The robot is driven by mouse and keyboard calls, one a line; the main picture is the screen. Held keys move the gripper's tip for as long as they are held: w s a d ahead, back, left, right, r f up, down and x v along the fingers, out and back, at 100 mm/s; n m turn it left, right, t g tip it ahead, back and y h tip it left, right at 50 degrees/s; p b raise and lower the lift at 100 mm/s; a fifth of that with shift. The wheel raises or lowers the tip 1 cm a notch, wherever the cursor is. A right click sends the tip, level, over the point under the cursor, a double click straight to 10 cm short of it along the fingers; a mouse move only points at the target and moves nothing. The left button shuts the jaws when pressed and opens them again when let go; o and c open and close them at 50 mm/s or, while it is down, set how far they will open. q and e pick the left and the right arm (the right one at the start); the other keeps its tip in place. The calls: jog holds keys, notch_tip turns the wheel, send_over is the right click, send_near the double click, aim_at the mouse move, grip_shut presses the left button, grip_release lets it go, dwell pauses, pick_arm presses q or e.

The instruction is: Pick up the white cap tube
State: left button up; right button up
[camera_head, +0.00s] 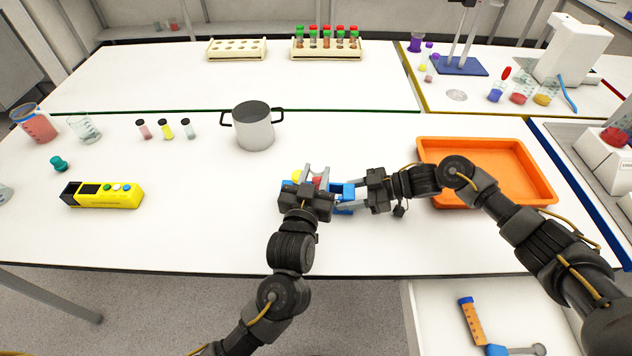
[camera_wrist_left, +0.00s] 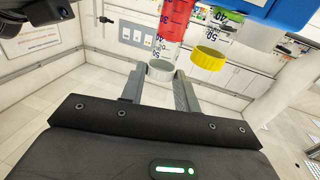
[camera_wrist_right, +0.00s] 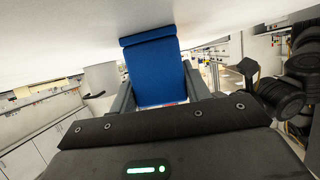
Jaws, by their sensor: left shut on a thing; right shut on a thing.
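The white cap (camera_wrist_left: 160,70) of a red-filled tube (camera_wrist_left: 176,18) sits between my left gripper's fingertips in the left wrist view. My left gripper (camera_head: 320,181) is shut on this capped tube; in the head view the gripper hides most of it. A yellow cap (camera_wrist_left: 208,59) of another tube is just beside it, outside the fingers. A blue holder (camera_head: 344,192) is by the tubes. My right gripper (camera_head: 357,192) is shut on the blue holder, which fills the space between its fingers in the right wrist view (camera_wrist_right: 155,72).
A silver pot (camera_head: 253,130) stands behind the grippers. An orange tray (camera_head: 425,150) lies at right, under my right arm. A yellow device (camera_head: 118,197), several small tubes and beakers stand at left. Two racks (camera_head: 237,55) are on the back table. The table's front left is clear.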

pick_arm(q)
jog(key=r, duration=0.2)
jog(key=s+r, duration=0.1)
jog(key=r, duration=0.1)
jog(key=shift+a, duration=0.1)
jog(key=v, duration=1.7)
pick_arm(e)
jog(key=o, duration=1.2)
jog(key=shift+c, duration=0.2)
jog(key=v, duration=1.2)
jog(key=shift+d, duration=0.1)
